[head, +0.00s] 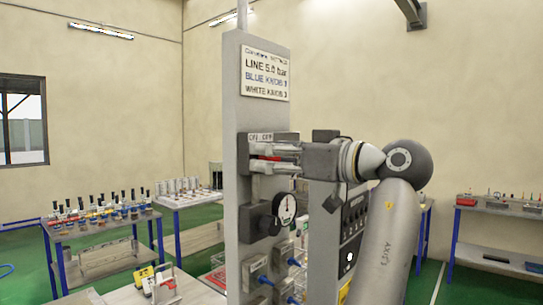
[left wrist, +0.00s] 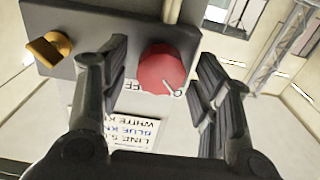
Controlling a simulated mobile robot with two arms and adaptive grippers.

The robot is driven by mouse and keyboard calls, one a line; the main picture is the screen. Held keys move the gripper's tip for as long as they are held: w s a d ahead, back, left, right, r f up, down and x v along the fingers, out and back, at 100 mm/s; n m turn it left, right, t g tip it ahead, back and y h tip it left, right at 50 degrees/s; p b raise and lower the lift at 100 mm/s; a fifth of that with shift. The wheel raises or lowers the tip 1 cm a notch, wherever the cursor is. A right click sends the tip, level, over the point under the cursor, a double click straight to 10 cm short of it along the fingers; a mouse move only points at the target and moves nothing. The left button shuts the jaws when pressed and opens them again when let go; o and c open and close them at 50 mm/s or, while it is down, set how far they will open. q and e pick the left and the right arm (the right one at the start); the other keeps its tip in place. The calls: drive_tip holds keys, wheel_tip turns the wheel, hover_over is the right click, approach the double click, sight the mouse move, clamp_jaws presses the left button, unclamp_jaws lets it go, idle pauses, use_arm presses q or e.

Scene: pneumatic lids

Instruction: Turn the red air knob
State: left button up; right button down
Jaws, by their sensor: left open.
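The red air knob (left wrist: 167,70) shows in the left wrist view as a round red knob with a white pointer mark, near letters on a white label. My left gripper (head: 272,154) is open at the panel front. In the left wrist view, its two dark fingers (left wrist: 163,62) stand on either side of the knob, with gaps visible. Whether they touch it is not clear. My right gripper is not in view.
A yellow-brown knob (left wrist: 48,48) sits beside the red one. A sign (head: 265,73) is above. Tables with bottles (head: 100,208) stand behind left; another table (head: 500,206) is at right.

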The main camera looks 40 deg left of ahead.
use_arm(q)
drive_tip(key=shift+d, duration=0.2)
drive_tip(key=c, duration=0.3)
drive_tip(key=shift+a, duration=0.15)
drive_tip(key=c, duration=0.7)
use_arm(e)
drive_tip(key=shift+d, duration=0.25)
use_arm(q)
drive_tip(key=shift+m, duration=0.4)
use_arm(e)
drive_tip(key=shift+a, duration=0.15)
use_arm(q)
drive_tip(key=m, duration=1.7)
drive_tip(key=shift+w, duration=0.2)
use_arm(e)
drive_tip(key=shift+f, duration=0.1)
use_arm(q)
drive_tip(key=shift+m, duration=0.3)
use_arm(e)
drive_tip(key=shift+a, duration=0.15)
